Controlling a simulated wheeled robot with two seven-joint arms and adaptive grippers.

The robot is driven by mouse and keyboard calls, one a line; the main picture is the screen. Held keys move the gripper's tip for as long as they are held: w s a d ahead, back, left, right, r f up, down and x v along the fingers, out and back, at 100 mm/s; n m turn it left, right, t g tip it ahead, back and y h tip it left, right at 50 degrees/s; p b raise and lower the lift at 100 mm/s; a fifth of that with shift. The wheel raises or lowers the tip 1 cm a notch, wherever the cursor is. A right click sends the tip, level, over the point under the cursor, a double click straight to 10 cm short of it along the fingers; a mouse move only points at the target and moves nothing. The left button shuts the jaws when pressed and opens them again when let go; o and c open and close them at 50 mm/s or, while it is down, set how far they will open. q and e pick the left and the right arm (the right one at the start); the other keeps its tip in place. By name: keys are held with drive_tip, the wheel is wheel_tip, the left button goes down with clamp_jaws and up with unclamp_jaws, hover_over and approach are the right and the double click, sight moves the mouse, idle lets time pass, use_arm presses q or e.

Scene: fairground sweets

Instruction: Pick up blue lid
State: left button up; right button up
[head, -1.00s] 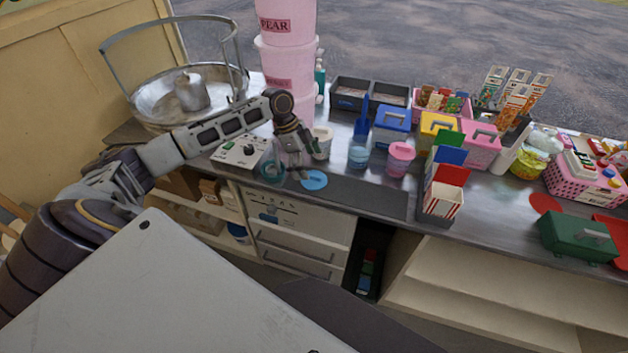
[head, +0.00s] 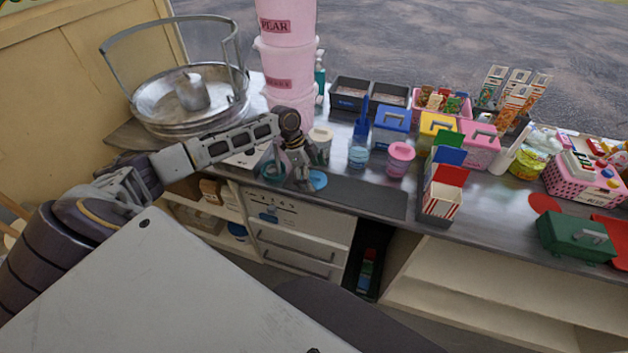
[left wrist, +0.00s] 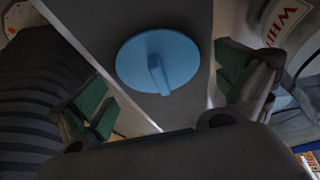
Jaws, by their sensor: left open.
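The blue lid (head: 318,180) is a flat round disc lying on the dark mat near the counter's front edge. In the left wrist view the lid (left wrist: 158,62) shows whole, with a raised bar handle across its middle. My left gripper (head: 301,181) is over the mat at the lid's left side and hides part of it in the head view. In the left wrist view its two green-padded fingers (left wrist: 168,98) stand wide apart on either side of the lid, with nothing between them in their grip. My right gripper is not in view.
The dark mat (head: 370,200) is bare to the right of the lid. A cream-lidded jar (head: 320,146) and stacked pink tubs (head: 288,60) stand behind the gripper. A teal ring-shaped thing (head: 271,170) lies to its left.

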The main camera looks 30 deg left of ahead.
sight(313, 176)
use_arm(q)
drive_tip(key=c, duration=0.9)
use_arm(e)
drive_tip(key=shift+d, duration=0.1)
use_arm(q)
drive_tip(key=shift+r, duration=0.1)
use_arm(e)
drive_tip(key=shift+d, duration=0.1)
use_arm(q)
drive_tip(key=shift+r, duration=4.95)
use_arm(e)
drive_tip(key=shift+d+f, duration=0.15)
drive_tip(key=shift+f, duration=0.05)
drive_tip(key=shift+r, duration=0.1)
